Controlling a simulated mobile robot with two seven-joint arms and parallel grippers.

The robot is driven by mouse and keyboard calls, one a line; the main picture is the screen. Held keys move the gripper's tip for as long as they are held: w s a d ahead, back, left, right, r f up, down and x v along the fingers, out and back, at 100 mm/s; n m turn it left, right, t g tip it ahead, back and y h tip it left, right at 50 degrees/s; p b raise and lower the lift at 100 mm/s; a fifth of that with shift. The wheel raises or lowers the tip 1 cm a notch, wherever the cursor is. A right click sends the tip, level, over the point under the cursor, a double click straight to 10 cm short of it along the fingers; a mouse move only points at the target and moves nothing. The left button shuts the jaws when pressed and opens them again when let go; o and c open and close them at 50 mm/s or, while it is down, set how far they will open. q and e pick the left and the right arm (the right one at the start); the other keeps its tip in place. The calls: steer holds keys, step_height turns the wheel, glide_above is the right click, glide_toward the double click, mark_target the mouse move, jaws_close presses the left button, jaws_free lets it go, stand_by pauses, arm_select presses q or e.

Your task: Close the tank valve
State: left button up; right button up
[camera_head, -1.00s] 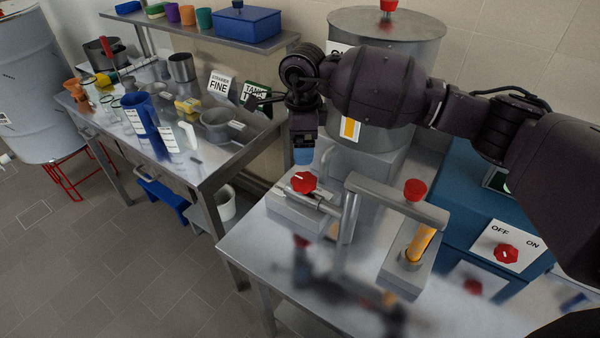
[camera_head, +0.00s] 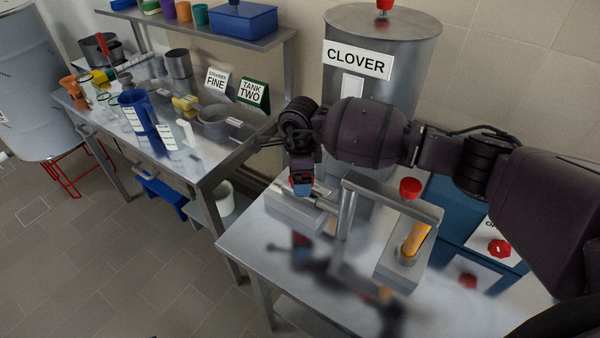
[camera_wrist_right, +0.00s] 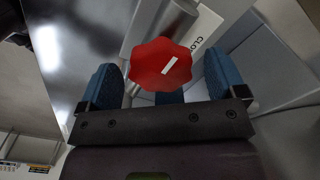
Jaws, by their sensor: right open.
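The tank valve's red knob (camera_wrist_right: 160,65) has a white pointer mark and sits between the blue fingertips of my right gripper (camera_wrist_right: 163,80) in the right wrist view. The fingers are open, with a gap on each side of the knob. The steel tank (camera_head: 385,25) labelled CLOVER stands behind the arm. A partly covered label beside the knob begins "CLO" in the wrist view. My left gripper is not in view.
A steel outlet pipe (camera_head: 346,213) and a block with an orange-yellow tube (camera_head: 415,238) stand right of the valve. A blue unit with another red knob (camera_head: 499,247) is farther right. The bench front (camera_head: 300,285) is clear. A cluttered side table stands left.

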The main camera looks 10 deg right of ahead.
steer(key=shift+f, duration=0.1)
steer(key=c, duration=0.9)
